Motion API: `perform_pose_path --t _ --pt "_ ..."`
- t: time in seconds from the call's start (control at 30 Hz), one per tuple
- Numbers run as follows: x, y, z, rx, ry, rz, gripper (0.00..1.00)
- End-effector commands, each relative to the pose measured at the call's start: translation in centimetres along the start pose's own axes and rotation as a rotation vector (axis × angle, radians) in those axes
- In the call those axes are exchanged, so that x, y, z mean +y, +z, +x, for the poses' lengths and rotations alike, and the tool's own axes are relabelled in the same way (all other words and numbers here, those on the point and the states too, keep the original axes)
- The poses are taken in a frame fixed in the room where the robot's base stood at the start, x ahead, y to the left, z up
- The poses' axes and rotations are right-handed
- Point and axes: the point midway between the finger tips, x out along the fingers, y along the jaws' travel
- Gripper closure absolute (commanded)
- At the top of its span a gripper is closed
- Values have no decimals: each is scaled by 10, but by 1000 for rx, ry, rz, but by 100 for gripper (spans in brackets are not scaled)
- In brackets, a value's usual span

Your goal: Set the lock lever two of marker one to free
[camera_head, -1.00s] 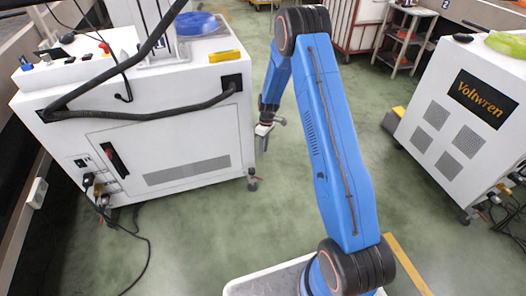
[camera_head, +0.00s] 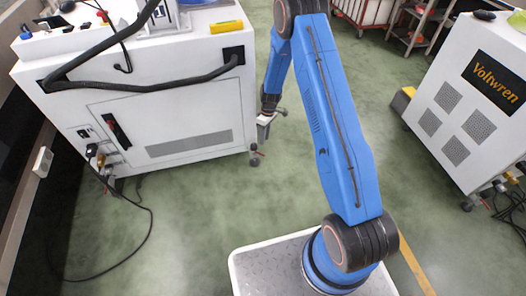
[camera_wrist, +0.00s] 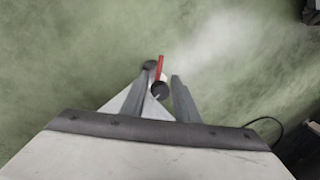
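The left white machine (camera_head: 170,120) stands on casters, and its near right caster (camera_head: 254,160) shows under the corner in the head view. My gripper (camera_head: 264,130) is low beside that corner, above the caster and apart from it. In the wrist view, my gripper (camera_wrist: 162,75) is open, with its two grey fingers apart. A red lock lever (camera_wrist: 160,68) on a dark-wheeled caster (camera_wrist: 160,91) shows between the fingertips, past them. The fingers do not visibly touch it. I cannot read from the frames which lever number this is or its setting.
A black hose (camera_head: 150,87) and power cables (camera_head: 125,205) hang at the machine's front and left. Another white machine marked Voltwren (camera_head: 475,100) stands at the right. A yellow floor line (camera_head: 415,270) runs at lower right.

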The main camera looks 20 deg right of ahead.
Motion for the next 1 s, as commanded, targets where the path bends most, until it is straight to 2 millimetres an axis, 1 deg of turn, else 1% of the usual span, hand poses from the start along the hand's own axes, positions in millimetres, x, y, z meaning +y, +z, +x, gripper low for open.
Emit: perform_pose_path --t 0.03,0.3,0.5,0.6,0.7,1.0 --pt "0 1 11 -2 -2 0 72" --pt "0 1 58 -2 -2 0 72" --pt "0 0 83 -1 0 0 72" --pt "0 0 91 -1 0 -1 72" --pt "0 0 95 0 0 0 72" --pt "0 0 96 0 1 0 72"
